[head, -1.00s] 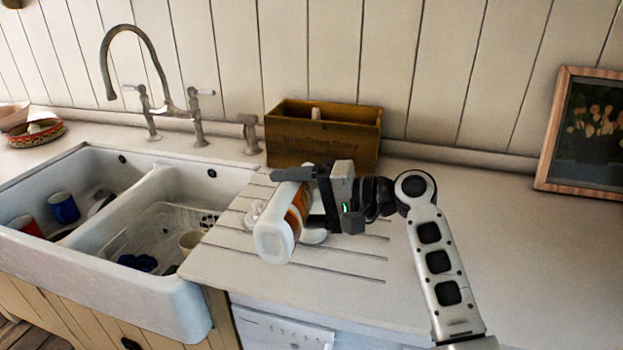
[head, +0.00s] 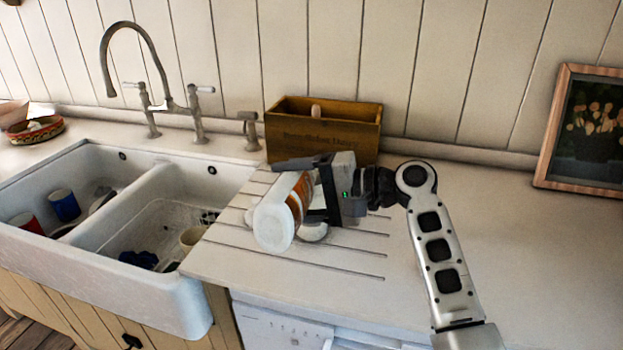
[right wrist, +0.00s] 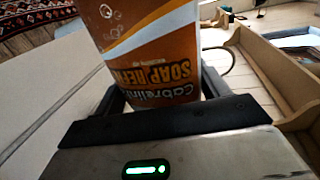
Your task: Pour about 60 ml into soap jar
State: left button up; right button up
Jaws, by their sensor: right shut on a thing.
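My right gripper (head: 304,190) is shut on the soap refill bottle (head: 273,226), a white bottle with an orange label. In the head view the bottle is strongly tilted over the drainboard, its white base turned toward me. The right wrist view shows the orange label (right wrist: 160,55) upside down between the fingers. A white rounded thing (head: 314,233), perhaps the soap jar, shows just below and behind the bottle. The bottle hides most of it, so its opening, any liquid and the bottle's mouth cannot be seen. My left gripper is out of view.
A wooden box (head: 324,135) stands close behind the gripper against the wall. A framed picture (head: 588,130) leans at the right. The right countertop (head: 520,260) is clear.

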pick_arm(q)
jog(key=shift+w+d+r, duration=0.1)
pick_arm(e)
jog(key=shift+r, duration=0.25)
dwell(0.8)
jog(key=shift+f, duration=0.15)
jog(key=f+n+b, duration=0.2)
jog(key=b, duration=0.2)
jog(key=shift+s+f+t, duration=0.15)
jog(key=shift+s+t, duration=0.05)
jog(key=shift+t, duration=0.2)
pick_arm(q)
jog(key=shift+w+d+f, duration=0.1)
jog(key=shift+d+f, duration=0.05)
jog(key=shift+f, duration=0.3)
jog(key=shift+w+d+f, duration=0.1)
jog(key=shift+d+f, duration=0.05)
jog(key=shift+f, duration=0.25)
pick_arm(e)
jog(key=shift+r+n, duration=0.3)
jog(key=shift+r, duration=0.15)
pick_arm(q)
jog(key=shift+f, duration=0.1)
pick_arm(e)
jog(key=shift+f, duration=0.1)
